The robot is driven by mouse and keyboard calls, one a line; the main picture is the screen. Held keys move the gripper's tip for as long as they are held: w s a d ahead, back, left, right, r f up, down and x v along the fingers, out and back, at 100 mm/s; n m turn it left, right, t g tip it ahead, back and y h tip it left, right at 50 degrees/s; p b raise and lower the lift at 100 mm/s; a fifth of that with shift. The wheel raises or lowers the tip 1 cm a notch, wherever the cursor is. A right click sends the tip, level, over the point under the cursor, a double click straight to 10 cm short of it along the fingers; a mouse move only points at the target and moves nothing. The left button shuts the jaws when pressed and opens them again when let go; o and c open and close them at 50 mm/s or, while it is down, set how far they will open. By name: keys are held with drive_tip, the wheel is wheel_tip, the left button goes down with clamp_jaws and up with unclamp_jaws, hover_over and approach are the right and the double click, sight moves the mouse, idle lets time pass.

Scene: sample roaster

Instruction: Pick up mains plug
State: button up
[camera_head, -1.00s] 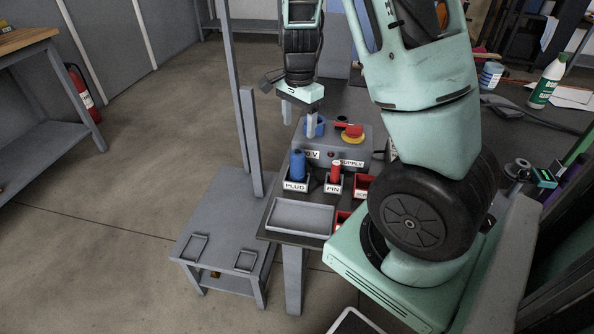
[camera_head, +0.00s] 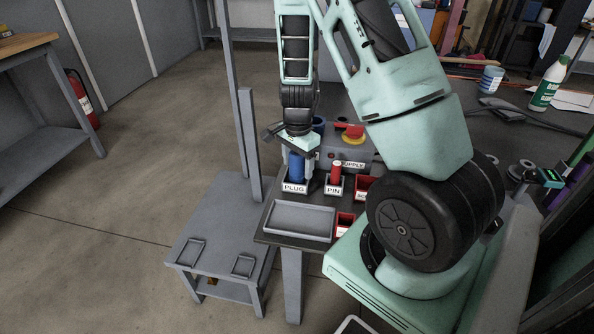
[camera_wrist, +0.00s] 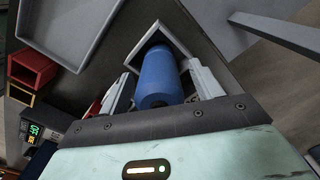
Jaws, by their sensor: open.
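The mains plug (camera_head: 297,167) is a blue cylinder standing in the holder labelled PLUG (camera_head: 294,187) on the small dark table. In the wrist view the blue plug (camera_wrist: 160,75) lies between my two gripper fingers. My gripper (camera_wrist: 163,88) is open, with one finger on each side of the plug, and gaps seem to show beside it. In the head view my gripper (camera_head: 297,163) is lowered over the holder. The far finger is partly hidden there, and contact with the plug cannot be told.
A red pin (camera_head: 336,172) stands in the PIN holder just right. The supply box (camera_head: 352,157) with a red-yellow button is behind. An empty grey tray (camera_head: 300,221) lies in front. A grey post (camera_head: 246,140) rises to the left, close to my gripper.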

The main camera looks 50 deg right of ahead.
drive_tip(key=c, duration=1.2)
drive_tip(key=shift+r, duration=0.1)
